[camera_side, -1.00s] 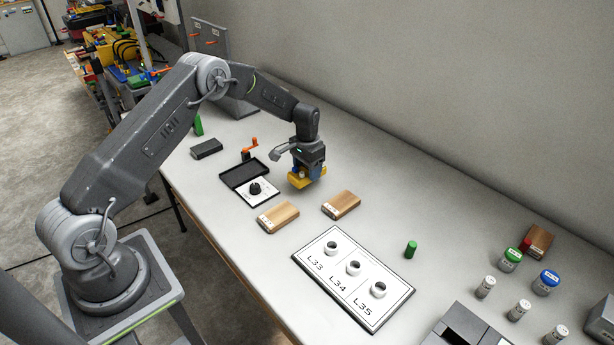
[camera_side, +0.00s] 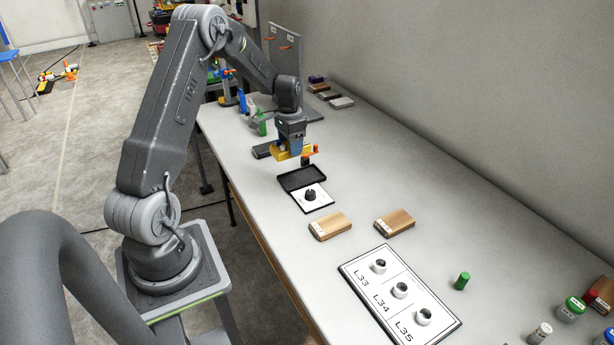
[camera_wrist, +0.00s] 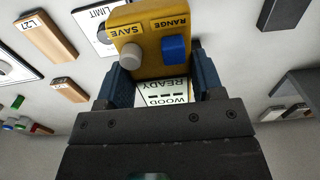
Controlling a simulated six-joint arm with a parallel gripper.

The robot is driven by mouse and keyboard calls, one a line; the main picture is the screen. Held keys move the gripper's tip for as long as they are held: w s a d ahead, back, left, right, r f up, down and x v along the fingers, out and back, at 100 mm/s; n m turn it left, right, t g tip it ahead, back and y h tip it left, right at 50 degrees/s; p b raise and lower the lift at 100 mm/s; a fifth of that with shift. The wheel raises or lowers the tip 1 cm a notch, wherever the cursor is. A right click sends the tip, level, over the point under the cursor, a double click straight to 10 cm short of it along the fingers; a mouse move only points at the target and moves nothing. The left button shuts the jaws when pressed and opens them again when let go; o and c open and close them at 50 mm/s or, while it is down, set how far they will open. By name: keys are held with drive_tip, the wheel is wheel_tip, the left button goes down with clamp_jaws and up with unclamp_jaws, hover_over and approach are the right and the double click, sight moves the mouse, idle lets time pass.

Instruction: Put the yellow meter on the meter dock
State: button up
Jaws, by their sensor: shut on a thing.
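The yellow meter (camera_side: 282,155) is held above the table in the side view. In the wrist view the meter (camera_wrist: 148,45) shows a grey SAVE button, a blue RANGE button and a screen reading READY and WOOD. My gripper (camera_side: 290,148) is shut on it; its blue fingers are on either side in the wrist view. A shallow black tray (camera_side: 290,183), which looks like the meter dock, lies below and slightly in front of the meter. A white card with a black knob (camera_side: 310,196) adjoins it. The meter is apart from the tray.
Two wooden blocks (camera_side: 330,226) (camera_side: 396,222) lie nearer the camera. A white board (camera_side: 352,268) labelled L33, L34, L35 holds cups. A green cylinder (camera_side: 462,281) stands beside it. A dark block (camera_side: 262,151) and an orange-handled part (camera_side: 308,157) are near the gripper.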

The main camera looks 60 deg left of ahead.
drive_tip(key=s+a, duration=0.5)
drive_tip(key=s, duration=0.2)
hover_over(302, 178)
wheel_tip(302, 178, down, 6)
drive_tip(key=shift+s+f, duration=0.15)
drive_tip(key=shift+f, duration=2.1)
drive_tip(key=shift+f, duration=0.15)
drive_tip(key=o, duration=1.2)
drive_tip(key=shift+c, duration=0.2)
